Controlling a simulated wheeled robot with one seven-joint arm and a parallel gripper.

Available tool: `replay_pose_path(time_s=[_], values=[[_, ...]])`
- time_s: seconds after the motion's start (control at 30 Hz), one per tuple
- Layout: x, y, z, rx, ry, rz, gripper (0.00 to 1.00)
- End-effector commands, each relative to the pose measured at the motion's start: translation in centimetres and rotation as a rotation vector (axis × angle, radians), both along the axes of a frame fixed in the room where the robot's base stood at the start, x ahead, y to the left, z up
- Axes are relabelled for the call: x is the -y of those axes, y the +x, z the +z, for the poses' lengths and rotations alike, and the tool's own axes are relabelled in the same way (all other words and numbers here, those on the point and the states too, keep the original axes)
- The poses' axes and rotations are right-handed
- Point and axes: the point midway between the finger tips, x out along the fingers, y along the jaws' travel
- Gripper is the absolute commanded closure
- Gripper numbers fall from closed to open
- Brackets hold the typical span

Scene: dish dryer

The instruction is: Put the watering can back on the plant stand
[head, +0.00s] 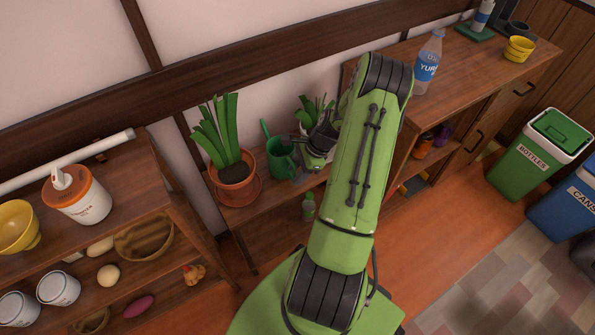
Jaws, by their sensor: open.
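The green watering can (281,160) stands upright on the wooden plant stand (274,197), to the right of a potted plant (236,178). Its thin spout (265,128) points up and to the left. My gripper (307,158) is open, just right of the watering can. The gripper partly hides the can's right side, and I cannot tell whether they touch. My arm hides the right part of the stand.
A second plant (311,114) stands behind my gripper. A small green bottle (308,206) sits below the stand's top. A shelf with a white and orange tub (82,200) is at left. A cabinet with a water bottle (428,62) is at right.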

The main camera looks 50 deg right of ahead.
Motion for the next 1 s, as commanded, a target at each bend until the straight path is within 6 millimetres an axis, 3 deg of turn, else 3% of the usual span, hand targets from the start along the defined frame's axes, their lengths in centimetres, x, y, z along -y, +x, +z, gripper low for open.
replay_pose_path(time_s=[0.3,0.4,0.7,0.77,0.87,1.0], values=[[2.9,-2.2,7.7,0.002,-0.006,-0.004,0.57],[3.6,-2.8,9.4,0.001,-0.004,-0.003,0.57],[4.0,-3.2,10.8,0.0,-0.005,0.006,0.57],[3.4,-2.7,11.7,0.004,-0.03,0.052,0.57],[0.9,-1.1,15.3,0.013,-0.134,0.239,0.57],[-5.5,0.5,22.4,0.049,-0.34,0.635,0.57]])
